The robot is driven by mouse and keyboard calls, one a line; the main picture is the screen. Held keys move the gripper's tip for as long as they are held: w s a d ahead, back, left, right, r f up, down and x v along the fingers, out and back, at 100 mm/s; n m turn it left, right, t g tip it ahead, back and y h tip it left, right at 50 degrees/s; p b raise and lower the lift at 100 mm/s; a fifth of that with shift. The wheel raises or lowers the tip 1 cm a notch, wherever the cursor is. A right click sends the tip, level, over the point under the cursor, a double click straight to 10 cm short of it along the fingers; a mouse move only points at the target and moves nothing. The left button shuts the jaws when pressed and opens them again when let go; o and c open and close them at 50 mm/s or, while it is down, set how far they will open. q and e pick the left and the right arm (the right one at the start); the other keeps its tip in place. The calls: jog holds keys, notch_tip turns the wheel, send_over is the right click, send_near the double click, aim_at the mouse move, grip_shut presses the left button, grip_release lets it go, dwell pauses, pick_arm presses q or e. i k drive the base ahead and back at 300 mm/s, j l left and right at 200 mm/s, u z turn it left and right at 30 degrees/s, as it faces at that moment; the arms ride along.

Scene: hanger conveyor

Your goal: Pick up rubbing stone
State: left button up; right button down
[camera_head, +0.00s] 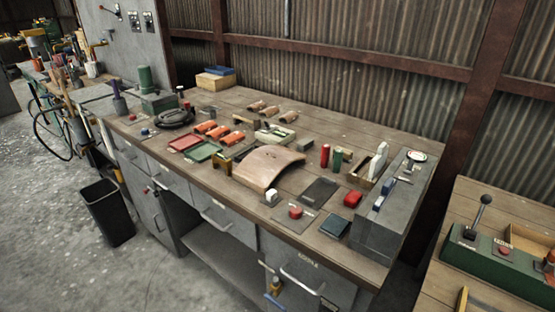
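I cannot tell for sure which item is the rubbing stone. Block-like candidates on the wooden workbench (225,178) are a small dark block (335,227) near the front right edge and a small grey-green block (307,145) toward the back. A flat dark plate (319,191) lies between them. Neither of my grippers shows in the head view.
A curved tan piece (268,167) fills the bench's middle. Red and green trays (202,151) lie to its left, a grey metal box (385,225) to its right. A black bin (108,212) stands on the floor. A lever panel (500,257) is at far right.

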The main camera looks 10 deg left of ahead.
aim_at(304, 145)
jog(key=j+z, duration=0.15)
jog(key=z, duration=0.3)
jog(key=j+z, duration=0.1)
jog(key=z, duration=0.35)
jog(key=j+z, duration=0.3)
jog(key=j, duration=0.15)
jog(key=k+j+z, duration=0.15)
jog(key=j+z, duration=0.2)
jog(key=k+j+z, duration=0.1)
jog(key=j, duration=0.2)
jog(key=k+j+z, duration=0.1)
jog(key=j, duration=0.25)
jog(key=k+j, duration=0.15)
jog(key=j, duration=0.15)
jog(key=k+j, duration=0.15)
jog(key=j, duration=0.2)
jog(key=k+j, duration=0.15)
jog(key=j, duration=0.2)
jog(key=k+j+z, duration=0.1)
jog(key=j, duration=0.25)
jog(key=k+j, duration=0.2)
jog(key=j, duration=0.15)
